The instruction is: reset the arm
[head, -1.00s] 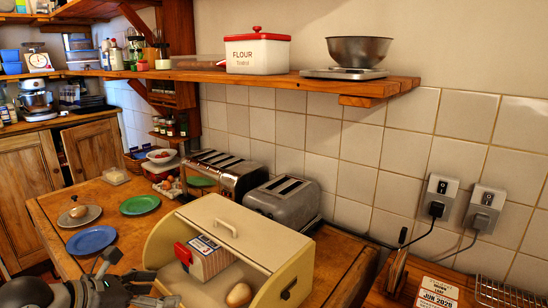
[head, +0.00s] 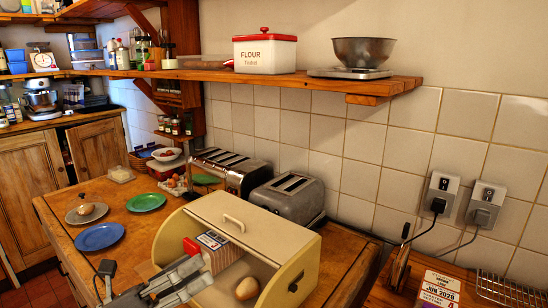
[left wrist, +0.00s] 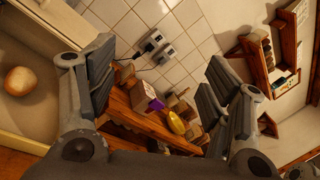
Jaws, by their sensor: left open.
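My left gripper (head: 152,278) is at the lower left of the head view, in front of the open cream bread bin (head: 262,222). Its dark fingers are spread apart with nothing between them, and one overlaps the bin's opening in the picture. The left wrist view shows the same open fingers (left wrist: 158,88) wide apart and empty. A round bread roll (head: 247,288) and a red and white packet (head: 208,252) are in the bin. The roll also shows at the left edge of the left wrist view (left wrist: 19,81). My right gripper is in neither view.
The wooden table (head: 156,220) holds a blue plate (head: 100,237), a green plate (head: 146,202) and a grey plate (head: 77,218). Two toasters (head: 289,197) stand behind the bin. A shelf (head: 405,88) with a flour tin (head: 264,54) runs above.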

